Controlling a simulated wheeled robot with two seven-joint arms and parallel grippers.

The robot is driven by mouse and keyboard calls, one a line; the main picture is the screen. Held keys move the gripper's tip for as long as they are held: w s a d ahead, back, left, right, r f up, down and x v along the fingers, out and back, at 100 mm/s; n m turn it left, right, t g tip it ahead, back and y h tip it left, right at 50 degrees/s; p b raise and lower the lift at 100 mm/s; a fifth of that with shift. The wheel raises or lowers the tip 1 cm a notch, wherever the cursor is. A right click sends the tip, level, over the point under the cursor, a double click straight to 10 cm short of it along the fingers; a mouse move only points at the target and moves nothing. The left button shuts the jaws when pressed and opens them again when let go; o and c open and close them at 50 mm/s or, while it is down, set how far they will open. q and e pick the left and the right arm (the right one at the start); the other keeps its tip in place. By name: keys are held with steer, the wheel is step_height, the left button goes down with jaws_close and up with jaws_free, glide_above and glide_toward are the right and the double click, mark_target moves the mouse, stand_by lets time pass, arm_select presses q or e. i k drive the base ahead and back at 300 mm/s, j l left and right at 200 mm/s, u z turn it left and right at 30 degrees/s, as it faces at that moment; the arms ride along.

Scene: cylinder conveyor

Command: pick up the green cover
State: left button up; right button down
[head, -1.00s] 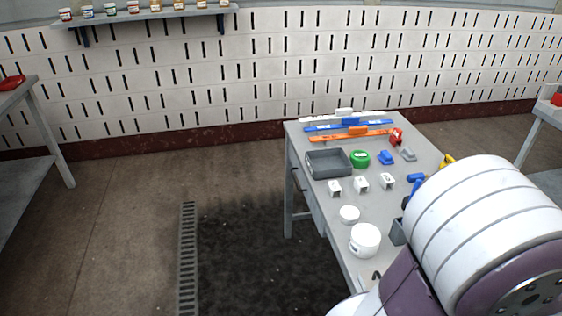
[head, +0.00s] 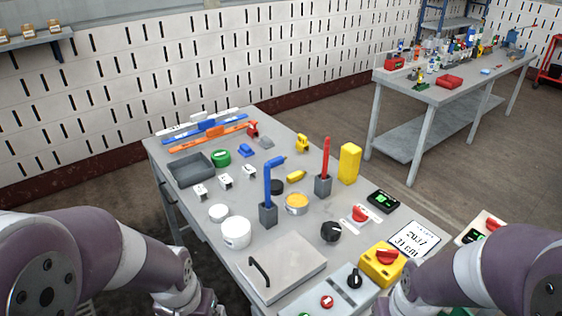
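The green cover (head: 221,158) is a small round green piece on the grey table (head: 325,208). It lies near the table's far left part, just right of a grey open tray (head: 192,172) and left of a small blue part (head: 246,150). Nothing is touching it from above. My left arm comes in at the lower left and my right arm at the lower right. Both grippers are below the bottom edge of the picture, so their fingers are hidden. Both arms are well short of the green cover.
White blocks (head: 226,182), a white round cover (head: 219,213) and a white pot (head: 236,232) stand in front of it. Blue (head: 268,190) and red (head: 325,158) upright handles stand in grey holders to the right. A metal plate with a handle (head: 282,268) lies at the near edge.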

mark_target(220, 159)
steer(key=l+u, duration=0.15)
steer(key=u, duration=0.2)
steer(key=i+l+u, duration=0.1)
steer(key=u, duration=0.2)
steer(key=j+z, duration=0.35)
steer(key=j, duration=0.3)
steer(key=j+z, duration=0.35)
steer(key=j, duration=0.35)
steer(key=j+z, duration=0.35)
steer(key=j, duration=0.3)
steer(key=i+j+z, duration=0.35)
steer(key=j, duration=0.2)
steer(key=i+j+z, duration=0.4)
steer(key=j, duration=0.2)
steer(key=i+j+z, duration=0.15)
steer(key=j, duration=0.2)
steer(key=j+z, duration=0.2)
steer(key=j, duration=0.15)
steer(key=i+j+z, duration=0.25)
steer(key=j, duration=0.2)
steer(key=i, duration=0.05)
